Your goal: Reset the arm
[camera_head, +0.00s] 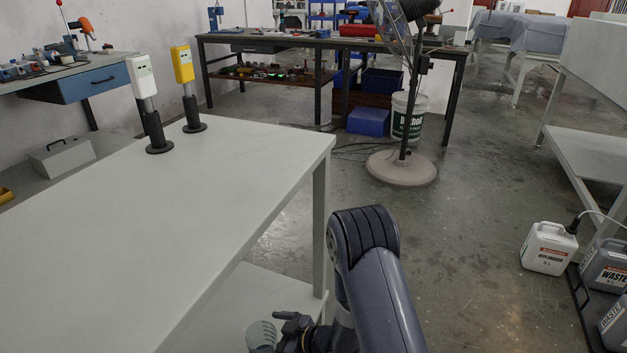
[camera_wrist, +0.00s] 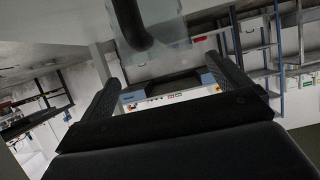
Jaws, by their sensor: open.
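My arm (camera_head: 372,275) is bent low at the front right corner of the pale table, its elbow toward the camera. My gripper (camera_wrist: 165,88) shows in the wrist view with its two dark fingers spread apart and nothing between them. In the wrist view a blue-and-white machine panel (camera_wrist: 160,98) shows beyond the fingers.
The pale table (camera_head: 200,220) fills the left; a white device (camera_head: 142,78) and a yellow device (camera_head: 183,65) stand on it in black holders. A fan base (camera_head: 401,168) stands behind. A white jug (camera_head: 549,248) and grey waste jugs (camera_head: 604,268) stand right. Floor between is open.

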